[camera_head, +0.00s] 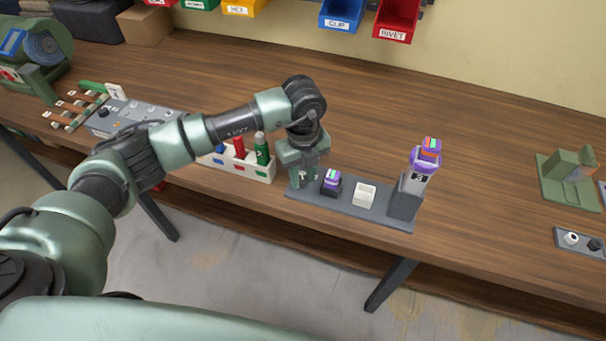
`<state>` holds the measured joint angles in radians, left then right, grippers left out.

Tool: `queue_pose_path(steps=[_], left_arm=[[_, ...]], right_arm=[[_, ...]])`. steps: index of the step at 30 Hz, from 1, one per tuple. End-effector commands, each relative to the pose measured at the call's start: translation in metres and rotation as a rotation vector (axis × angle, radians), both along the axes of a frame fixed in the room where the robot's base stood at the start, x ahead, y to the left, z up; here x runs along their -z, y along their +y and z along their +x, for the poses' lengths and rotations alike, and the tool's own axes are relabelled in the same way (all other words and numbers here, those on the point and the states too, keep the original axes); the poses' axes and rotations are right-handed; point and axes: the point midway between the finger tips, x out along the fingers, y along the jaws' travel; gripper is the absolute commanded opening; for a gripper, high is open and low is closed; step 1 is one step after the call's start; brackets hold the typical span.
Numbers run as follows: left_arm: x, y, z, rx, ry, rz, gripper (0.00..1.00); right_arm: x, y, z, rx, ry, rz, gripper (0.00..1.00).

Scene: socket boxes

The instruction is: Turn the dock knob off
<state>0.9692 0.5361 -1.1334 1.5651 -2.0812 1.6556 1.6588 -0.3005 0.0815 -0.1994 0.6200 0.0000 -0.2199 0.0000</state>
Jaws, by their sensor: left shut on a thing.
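The dock is a long grey base (342,207) near the front edge of the wooden table. It carries a dark socket with a purple-topped box (331,181), an empty-looking white socket (364,194) and a tall grey post (405,197) with a purple and orange block (427,154) on it. My left gripper (302,178) points down at the base's left end, its fingers shut on the dock knob, which they mostly hide. The knob's setting cannot be read. My right gripper is out of view.
A grey panel (128,112) lies farther left. A green fixture (568,180) and a small knob plate (582,243) are at the right. Table between is clear.

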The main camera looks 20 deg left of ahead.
Motion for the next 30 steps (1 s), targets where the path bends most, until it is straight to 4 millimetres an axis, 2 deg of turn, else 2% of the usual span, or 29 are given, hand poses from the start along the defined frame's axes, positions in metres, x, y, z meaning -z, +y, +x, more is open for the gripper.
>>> queue_pose_path(steps=[1, 3, 14, 17, 24, 30], left_arm=[[-0.001, 0.001, 0.001, -0.003, -0.002, 0.001, 0.36], [-0.001, 0.001, 0.001, -0.003, -0.002, 0.001, 0.5], [-0.004, 0.0, 0.001, -0.001, -0.003, 0.0, 0.5], [-0.016, 0.0, 0.002, -0.001, -0.004, 0.0, 0.5], [-0.057, 0.0, 0.001, -0.001, -0.004, 0.0, 0.5], [-0.076, 0.0, 0.001, -0.002, -0.002, -0.001, 0.5]], right_arm=[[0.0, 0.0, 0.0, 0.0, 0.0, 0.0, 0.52], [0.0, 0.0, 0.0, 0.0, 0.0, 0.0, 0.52], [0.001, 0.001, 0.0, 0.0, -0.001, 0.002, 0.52], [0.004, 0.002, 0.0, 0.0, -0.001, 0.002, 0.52], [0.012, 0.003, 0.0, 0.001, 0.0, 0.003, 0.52], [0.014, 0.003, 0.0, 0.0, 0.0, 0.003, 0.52]])
